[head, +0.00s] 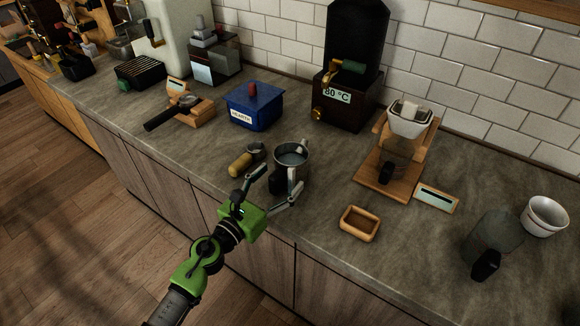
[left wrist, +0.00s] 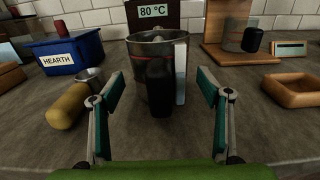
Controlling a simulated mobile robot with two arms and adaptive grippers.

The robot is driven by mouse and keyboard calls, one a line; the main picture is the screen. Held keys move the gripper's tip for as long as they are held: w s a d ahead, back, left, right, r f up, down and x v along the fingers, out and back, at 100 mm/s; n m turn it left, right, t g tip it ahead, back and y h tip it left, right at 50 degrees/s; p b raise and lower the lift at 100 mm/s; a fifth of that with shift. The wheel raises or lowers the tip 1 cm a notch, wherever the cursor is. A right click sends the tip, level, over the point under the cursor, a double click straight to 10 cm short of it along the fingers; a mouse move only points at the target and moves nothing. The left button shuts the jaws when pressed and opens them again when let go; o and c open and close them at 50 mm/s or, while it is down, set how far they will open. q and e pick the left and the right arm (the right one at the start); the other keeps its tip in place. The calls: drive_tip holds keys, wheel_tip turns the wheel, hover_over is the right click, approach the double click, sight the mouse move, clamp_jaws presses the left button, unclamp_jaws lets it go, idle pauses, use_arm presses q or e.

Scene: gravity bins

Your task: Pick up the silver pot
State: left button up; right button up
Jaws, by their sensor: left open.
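The silver pot (head: 292,155) is a round metal vessel standing upright on the counter. In the left wrist view the pot (left wrist: 142,48) is straight ahead, with its black handle (left wrist: 159,88) toward me and a pale upright strip (left wrist: 181,72) beside it. My left gripper (head: 278,175) is open at the pot's near side. In the left wrist view its fingers (left wrist: 161,75) are spread on either side of the handle, with nothing clamped. Whether a finger touches the pot cannot be told. My right gripper is not in view.
A wooden-handled scoop (head: 243,162) lies close left of the pot. A blue box (head: 254,106) and a dark dispenser marked 80 °C (head: 345,100) stand behind. Right are a wooden tray (head: 359,223), dripper stand (head: 378,185), glass jug (head: 492,236) and white cup (head: 544,216).

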use_arm(q)
drive_tip(key=shift+w+d, duration=0.25)
drive_tip(key=shift+w, duration=0.15)
drive_tip(key=shift+s, duration=0.1)
drive_tip(key=shift+c, duration=0.7)
clamp_jaws()
drive_tip(key=shift+r, duration=0.15)
